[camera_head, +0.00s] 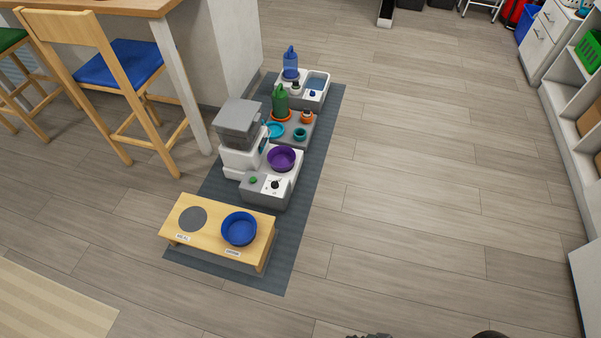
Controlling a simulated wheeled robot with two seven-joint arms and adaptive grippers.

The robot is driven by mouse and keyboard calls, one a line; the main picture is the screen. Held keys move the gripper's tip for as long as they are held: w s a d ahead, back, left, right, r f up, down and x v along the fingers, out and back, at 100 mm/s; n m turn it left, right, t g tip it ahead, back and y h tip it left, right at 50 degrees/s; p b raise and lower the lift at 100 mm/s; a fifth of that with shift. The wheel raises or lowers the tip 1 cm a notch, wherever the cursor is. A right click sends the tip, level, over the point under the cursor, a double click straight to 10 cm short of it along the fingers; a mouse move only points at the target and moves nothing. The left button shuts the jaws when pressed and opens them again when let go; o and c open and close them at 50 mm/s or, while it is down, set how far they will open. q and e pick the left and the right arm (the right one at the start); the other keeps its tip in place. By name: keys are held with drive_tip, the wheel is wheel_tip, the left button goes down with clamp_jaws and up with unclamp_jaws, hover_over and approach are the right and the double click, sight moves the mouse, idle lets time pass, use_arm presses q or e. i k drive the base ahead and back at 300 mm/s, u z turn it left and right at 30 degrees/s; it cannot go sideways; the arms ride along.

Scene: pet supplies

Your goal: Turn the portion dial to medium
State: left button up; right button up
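The portion dial (275,185) is a small black knob on a white panel. The panel is on the front of a grey and white pet feeder (267,196). The dial's pointer and panel marks are too small to read. A green button (253,180) sits left of the dial, and a purple bowl (282,157) sits behind it on the feeder. The feeder's grey-lidded hopper (239,122) rises at the left. Neither gripper is recognisable in view. Only two dark slivers show at the bottom edge, too cut off to identify.
The feeder stands on a blue-grey mat (313,205). A wooden stand (213,246) with a blue bowl (239,228) is in front. A grey tray (305,135) and water station (308,97) are behind. Bar stools (120,75) are left; shelves are far right. The floor right of the mat is clear.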

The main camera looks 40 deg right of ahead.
sight(275, 185)
drive_tip(key=z, duration=0.4)
drive_tip(key=i, duration=0.35)
drive_tip(key=z, duration=0.35)
drive_tip(key=k, duration=0.35)
drive_tip(key=u, duration=1.5)
drive_tip(key=i, duration=1.8)
drive_tip(key=z, duration=0.85)
drive_tip(key=i, duration=0.7)
drive_tip(key=z, duration=0.7)
